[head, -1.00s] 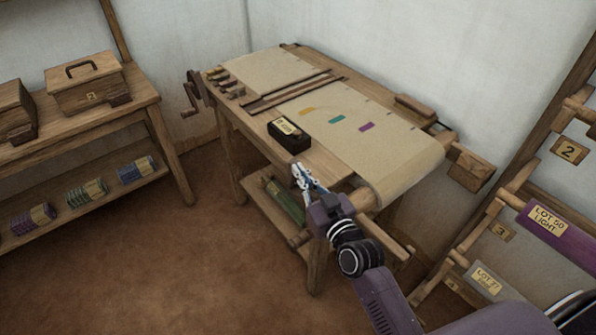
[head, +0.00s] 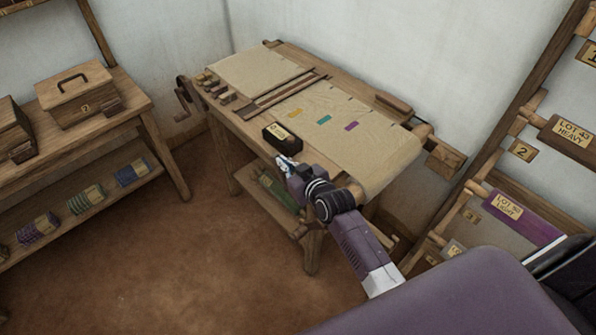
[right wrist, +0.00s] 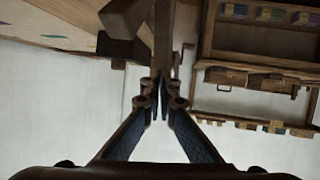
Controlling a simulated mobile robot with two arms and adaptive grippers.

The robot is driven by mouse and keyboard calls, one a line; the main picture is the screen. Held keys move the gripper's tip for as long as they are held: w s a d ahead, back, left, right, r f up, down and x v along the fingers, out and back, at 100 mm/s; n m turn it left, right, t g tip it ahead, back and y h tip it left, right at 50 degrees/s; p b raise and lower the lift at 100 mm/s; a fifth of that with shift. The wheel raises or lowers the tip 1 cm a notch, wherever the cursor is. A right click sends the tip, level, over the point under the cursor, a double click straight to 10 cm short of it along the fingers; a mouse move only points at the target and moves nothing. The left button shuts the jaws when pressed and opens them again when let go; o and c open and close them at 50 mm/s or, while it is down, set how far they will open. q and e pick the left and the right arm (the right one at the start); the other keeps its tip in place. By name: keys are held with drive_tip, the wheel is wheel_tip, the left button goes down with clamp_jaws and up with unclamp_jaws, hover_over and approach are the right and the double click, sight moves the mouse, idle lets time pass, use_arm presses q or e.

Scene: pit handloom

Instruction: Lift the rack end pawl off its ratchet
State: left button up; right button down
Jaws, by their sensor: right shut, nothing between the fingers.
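I cannot make out the rack end pawl or its ratchet for certain in either view. The wooden loom table (head: 262,156) carries a pale cloth (head: 372,160) with coloured marks. My right gripper (head: 287,165) is shut and empty at the table's near edge, close in the picture to a small black labelled box (head: 282,137). In the right wrist view its fingers (right wrist: 162,90) meet in front of a dark upright bar (right wrist: 164,35), with a brown block (right wrist: 124,18) to the left. I cannot tell whether they touch the bar. My left gripper is not in view.
A crank (head: 184,97) sits at the table's far left end. A wooden box (head: 445,158) sticks out at its right end. A rack with labelled rolls (head: 520,216) stands at the right. Open floor lies between.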

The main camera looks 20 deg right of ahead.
drive_tip(key=w, duration=0.1)
drive_tip(key=w+a, duration=0.1)
drive_tip(key=w, duration=0.1)
drive_tip(key=shift+a+f+b, duration=0.1)
drive_tip(key=shift+f+b, duration=0.1)
drive_tip(key=shift+b, duration=0.1)
drive_tip(key=shift+a+b+x, duration=0.2)
drive_tip(key=shift+b+x, duration=0.2)
drive_tip(key=shift+x, duration=0.8)
drive_tip(key=shift+r, duration=0.1)
drive_tip(key=shift+w+a, duration=0.1)
